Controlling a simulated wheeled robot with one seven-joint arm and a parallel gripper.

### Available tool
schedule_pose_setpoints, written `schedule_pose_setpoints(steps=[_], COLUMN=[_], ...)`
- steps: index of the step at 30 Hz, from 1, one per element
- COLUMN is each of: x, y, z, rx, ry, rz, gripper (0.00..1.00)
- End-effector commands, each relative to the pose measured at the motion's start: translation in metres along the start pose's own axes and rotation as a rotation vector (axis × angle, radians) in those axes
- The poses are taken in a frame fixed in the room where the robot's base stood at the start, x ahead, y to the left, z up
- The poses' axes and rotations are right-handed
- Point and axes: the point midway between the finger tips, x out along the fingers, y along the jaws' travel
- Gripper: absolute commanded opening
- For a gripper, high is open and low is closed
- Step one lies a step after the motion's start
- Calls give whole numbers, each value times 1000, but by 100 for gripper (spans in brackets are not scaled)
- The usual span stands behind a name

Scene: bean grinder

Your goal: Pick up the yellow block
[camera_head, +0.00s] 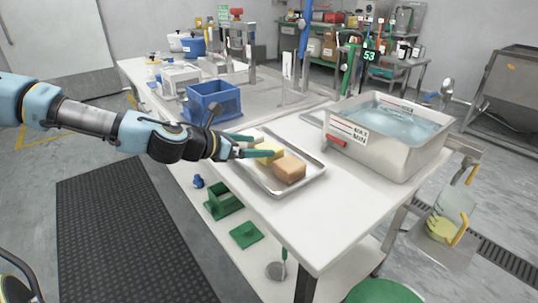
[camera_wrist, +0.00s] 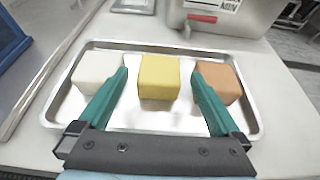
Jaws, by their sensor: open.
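The yellow block (camera_wrist: 159,77) sits in a shallow metal tray (camera_wrist: 155,122), between a white block (camera_wrist: 98,70) on its left and an orange-brown block (camera_wrist: 219,82) on its right. My gripper (camera_wrist: 158,72) is open, with its teal fingers apart on either side of the yellow block in the wrist view. The right fingertip overlaps the brown block's near edge in that view. In the head view, the yellow block (camera_head: 268,147) is partly covered by a finger, beside the brown block (camera_head: 289,168). The white block is hard to make out there. I cannot tell whether the fingers touch anything.
The tray lies on a white table (camera_head: 270,209). A metal water basin (camera_head: 375,150) with a red handle stands to the right. A blue crate (camera_head: 213,102) stands behind left. Green parts (camera_head: 224,201) lie on the lower shelf. The table in front of the tray is clear.

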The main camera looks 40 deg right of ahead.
Motion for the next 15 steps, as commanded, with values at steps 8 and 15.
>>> schedule_pose_setpoints(steps=[8, 15], x=[32, 53], y=[-1, 0], z=[-1, -3], rx=[2, 1], ry=[1, 1], rz=[-2, -1], gripper=[100, 100])
